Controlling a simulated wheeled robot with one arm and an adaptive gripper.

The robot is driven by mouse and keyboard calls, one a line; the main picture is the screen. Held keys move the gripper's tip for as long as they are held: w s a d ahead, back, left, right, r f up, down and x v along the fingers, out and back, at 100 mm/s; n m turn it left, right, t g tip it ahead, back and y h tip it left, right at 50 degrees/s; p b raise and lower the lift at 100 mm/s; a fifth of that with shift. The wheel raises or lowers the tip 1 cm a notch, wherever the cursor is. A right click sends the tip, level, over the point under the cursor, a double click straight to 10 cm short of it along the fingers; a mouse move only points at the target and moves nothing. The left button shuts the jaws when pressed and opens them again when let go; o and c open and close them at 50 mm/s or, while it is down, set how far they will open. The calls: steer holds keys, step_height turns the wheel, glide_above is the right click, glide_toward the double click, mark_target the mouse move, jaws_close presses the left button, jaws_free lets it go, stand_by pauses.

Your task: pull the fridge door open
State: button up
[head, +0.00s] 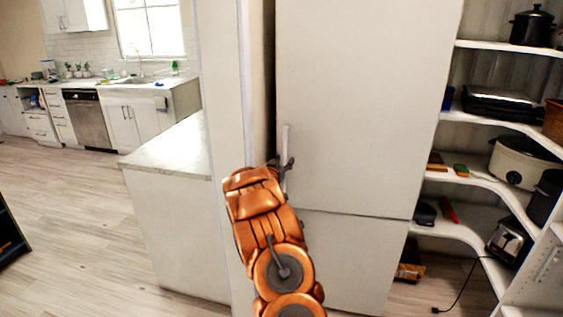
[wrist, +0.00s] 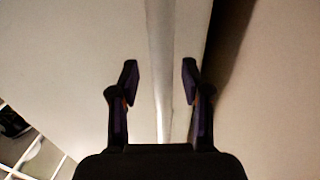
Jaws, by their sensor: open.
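The fridge door (head: 352,110) is a large pale panel in the middle of the head view and looks shut. Its upright light handle (head: 285,155) is at the door's left edge, low on the upper panel. My gripper (head: 283,168) is at the lower part of the handle; my orange arm hides part of this area. In the wrist view my gripper (wrist: 160,82) is open, with one dark finger on each side of the pale upright handle (wrist: 160,60). I cannot tell whether either finger touches it.
White corner shelves (head: 480,125) with a slow cooker (head: 515,163), pots and a toaster (head: 508,240) stand to the right of the fridge. A wall post (head: 222,90) and a counter (head: 175,148) are close on the left. Open wooden floor (head: 75,200) lies further left.

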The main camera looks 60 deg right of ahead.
steer(key=shift+w+d, duration=0.1)
steer(key=shift+d, duration=0.55)
steer(key=shift+c, duration=0.4)
steer(key=c, duration=0.6)
jaws_close()
